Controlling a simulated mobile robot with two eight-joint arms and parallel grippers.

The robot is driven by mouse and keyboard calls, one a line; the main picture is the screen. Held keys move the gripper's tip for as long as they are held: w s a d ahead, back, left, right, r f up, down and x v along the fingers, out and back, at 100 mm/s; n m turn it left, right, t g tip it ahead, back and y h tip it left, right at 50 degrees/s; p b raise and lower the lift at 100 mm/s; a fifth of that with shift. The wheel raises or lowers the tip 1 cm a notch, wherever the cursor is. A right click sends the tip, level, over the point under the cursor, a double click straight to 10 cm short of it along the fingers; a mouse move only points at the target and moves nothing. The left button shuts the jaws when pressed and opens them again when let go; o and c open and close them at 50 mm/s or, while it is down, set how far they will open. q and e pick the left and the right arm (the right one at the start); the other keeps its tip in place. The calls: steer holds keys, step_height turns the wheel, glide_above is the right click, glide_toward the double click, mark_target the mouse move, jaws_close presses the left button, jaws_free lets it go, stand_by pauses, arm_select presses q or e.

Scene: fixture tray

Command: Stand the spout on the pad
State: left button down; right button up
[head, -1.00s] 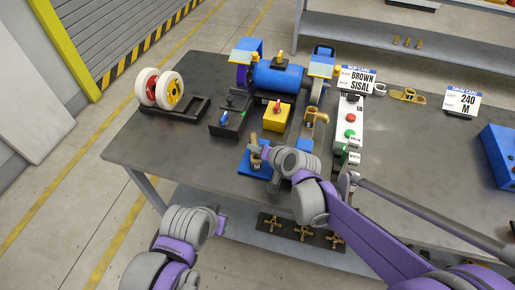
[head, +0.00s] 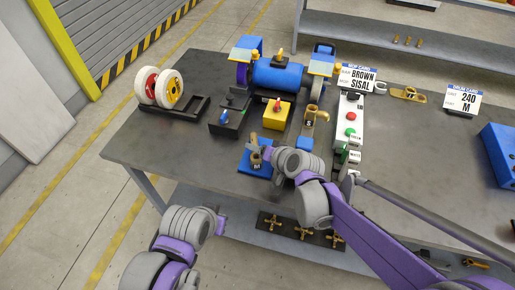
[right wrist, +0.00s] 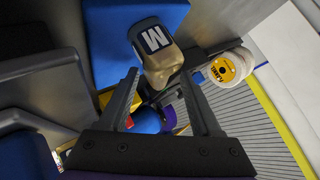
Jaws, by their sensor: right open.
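The brass spout with a dark label marked M (head: 256,161) appears to stand upright on a blue pad (head: 247,171) near the table's front edge. In the right wrist view the spout (right wrist: 160,62) shows its M label toward the camera, with the blue pad (right wrist: 105,40) beside it. My right gripper (head: 263,149) is open at the spout; in the right wrist view its fingers (right wrist: 160,85) lie on either side of it with gaps visible. My left gripper (head: 221,224) is off the table's front edge, small and turned so its jaws do not show clearly.
A second brass spout marked S (head: 310,121) stands to the right, near a small blue block (head: 304,145). The table's left front is clear.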

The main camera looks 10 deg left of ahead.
steer(key=v, duration=0.9)
steer(key=shift+s+d+p, duration=0.15)
steer(key=shift+d+p, duration=0.05)
steer(key=shift+p, duration=0.1)
steer(key=shift+r, duration=0.15)
stand_by(1.0)
